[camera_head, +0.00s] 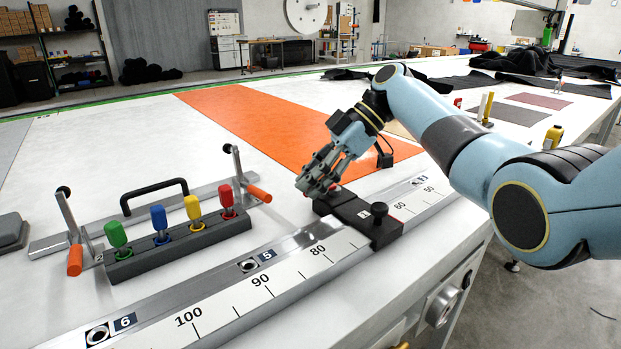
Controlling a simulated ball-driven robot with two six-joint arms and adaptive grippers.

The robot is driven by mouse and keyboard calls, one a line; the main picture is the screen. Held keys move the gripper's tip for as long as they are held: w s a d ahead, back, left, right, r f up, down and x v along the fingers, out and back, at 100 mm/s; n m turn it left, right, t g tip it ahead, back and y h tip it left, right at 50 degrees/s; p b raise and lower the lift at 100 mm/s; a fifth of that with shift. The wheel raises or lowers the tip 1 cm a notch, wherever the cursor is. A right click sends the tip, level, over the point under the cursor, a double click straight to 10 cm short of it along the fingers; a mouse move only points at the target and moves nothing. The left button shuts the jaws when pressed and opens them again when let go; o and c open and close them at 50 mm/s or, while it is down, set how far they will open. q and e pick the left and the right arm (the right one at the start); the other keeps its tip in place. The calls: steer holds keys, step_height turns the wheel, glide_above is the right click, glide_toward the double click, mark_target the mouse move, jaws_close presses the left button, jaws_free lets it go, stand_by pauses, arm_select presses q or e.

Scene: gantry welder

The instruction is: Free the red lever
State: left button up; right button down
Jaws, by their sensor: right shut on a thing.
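My right gripper (317,180) reaches in from the right, with its fingers pointing down at the far end of a black sliding block (362,212) marked 2. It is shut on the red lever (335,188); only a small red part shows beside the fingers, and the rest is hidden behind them. The block sits across a metal rail with a printed scale (290,278), between the marks 60 and 80. My left gripper is not in view.
A dark rack holds green, blue, yellow and red (227,196) handles to the left. Beside it stand a black bar handle (153,192) and two clamps with orange grips (75,260). An orange sheet (255,120) lies behind; the white table between is clear.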

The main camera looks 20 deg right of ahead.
steer(key=c, duration=1.1)
jaws_free()
steer(key=shift+c, duration=0.2)
steer(key=shift+d, duration=0.1)
steer(key=v, duration=1.2)
